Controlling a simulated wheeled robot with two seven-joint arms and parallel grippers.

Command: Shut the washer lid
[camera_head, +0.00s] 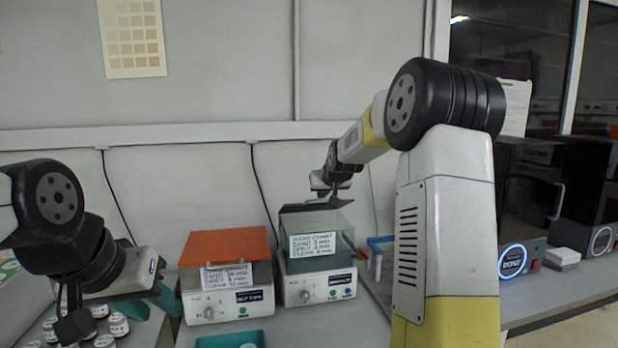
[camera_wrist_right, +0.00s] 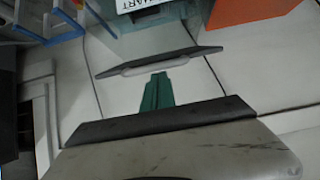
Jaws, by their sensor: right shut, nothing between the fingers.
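Two white benchtop devices stand side by side. The right one (camera_head: 318,289) has a see-through lid or cover (camera_head: 345,232) with a dark strip (camera_head: 310,207) along its top, which looks raised; its exact angle is hard to tell. I take it as the washer, but its small name plate is unreadable. My right gripper (camera_head: 328,190) is above that strip. In the right wrist view its green fingers (camera_wrist_right: 157,90) are together and empty, close to a dark bar with a pale strip (camera_wrist_right: 158,64); contact is unclear. My left gripper (camera_head: 150,305) is at lower left, its green fingers apart, empty.
The left device (camera_head: 228,305) has an orange lid (camera_head: 224,247) lying flat. A teal tray (camera_head: 236,339) is in front of it. White-topped jars (camera_head: 118,324) stand below my left gripper. A blue rack (camera_head: 381,247) is right of the right device. Dark-fronted equipment (camera_head: 527,180) stands farther right.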

